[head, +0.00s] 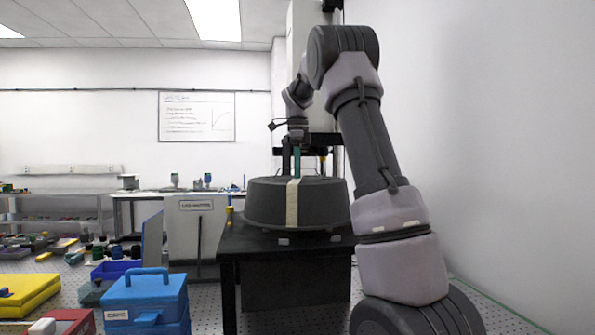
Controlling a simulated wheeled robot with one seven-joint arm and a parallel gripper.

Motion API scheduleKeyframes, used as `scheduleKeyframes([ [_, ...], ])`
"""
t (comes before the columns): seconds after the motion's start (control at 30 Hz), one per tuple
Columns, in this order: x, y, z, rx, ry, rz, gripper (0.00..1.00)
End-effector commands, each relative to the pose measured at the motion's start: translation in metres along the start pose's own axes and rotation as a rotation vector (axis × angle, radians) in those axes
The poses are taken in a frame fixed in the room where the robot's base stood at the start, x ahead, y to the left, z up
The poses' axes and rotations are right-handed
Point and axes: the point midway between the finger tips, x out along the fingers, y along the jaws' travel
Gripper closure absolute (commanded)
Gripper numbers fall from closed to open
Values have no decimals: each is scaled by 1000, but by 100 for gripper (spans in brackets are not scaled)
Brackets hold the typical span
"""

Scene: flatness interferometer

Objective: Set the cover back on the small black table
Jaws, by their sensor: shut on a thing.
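The cover (265,203) is a wide, dark grey round drum with a cream strip down its front. It is level and sits at the top of the small black table (228,262). I cannot tell whether its underside touches the tabletop or is slightly above it. My gripper (297,170) points down over the middle of the cover, with green showing at its fingers. It is shut on the cover at its top; the exact grip point is small and partly hidden. My arm hides the table's right side.
A blue case (146,296) labelled CAPS and a yellow case (25,292) stand at the lower left. A labelled cabinet (190,235) stands behind the table's left. A white wall (500,150) is close on the right.

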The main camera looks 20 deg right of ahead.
Motion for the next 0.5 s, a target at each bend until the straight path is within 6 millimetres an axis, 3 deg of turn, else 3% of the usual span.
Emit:
scheduleKeyframes([
  [0.5,13,0,0,0,1,-1,100],
])
